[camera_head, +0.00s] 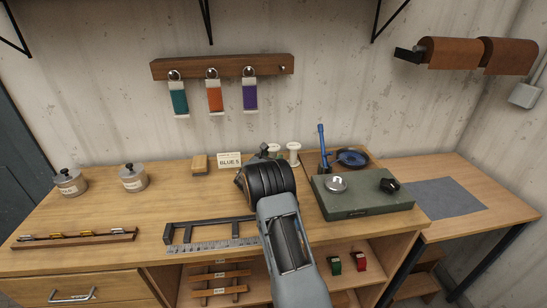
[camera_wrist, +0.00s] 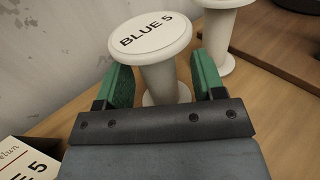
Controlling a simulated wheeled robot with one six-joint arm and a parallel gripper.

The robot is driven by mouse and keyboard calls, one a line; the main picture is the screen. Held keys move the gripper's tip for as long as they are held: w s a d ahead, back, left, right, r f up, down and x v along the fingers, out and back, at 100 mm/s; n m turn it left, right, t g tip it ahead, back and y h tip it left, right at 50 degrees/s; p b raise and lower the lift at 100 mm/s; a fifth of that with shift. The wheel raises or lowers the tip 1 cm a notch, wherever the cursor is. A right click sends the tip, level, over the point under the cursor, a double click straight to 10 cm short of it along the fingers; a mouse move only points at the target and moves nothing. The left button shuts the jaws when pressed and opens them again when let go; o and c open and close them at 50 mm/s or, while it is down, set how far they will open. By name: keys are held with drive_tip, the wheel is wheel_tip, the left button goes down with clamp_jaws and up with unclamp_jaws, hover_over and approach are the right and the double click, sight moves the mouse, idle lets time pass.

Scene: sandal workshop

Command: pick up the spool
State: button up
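A white spool (camera_wrist: 164,82) with "BLUE 5" printed on its round top stands upright on the wooden workbench. In the wrist view, the two green-padded fingers of my gripper (camera_wrist: 163,84) stand on either side of its stem, with small gaps showing on both sides. My gripper is open and nothing is clamped. In the head view, the spool (camera_head: 274,149) shows partly behind my dark wrist. A second white spool (camera_wrist: 219,40) stands just to its right, and it also shows in the head view (camera_head: 294,154).
A card reading "BLUE 5" (camera_head: 229,159) stands left of my gripper. The bench's left middle is mostly clear.

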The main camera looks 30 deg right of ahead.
drive_tip(key=c, duration=1)
drive_tip(key=shift+r, duration=0.1)
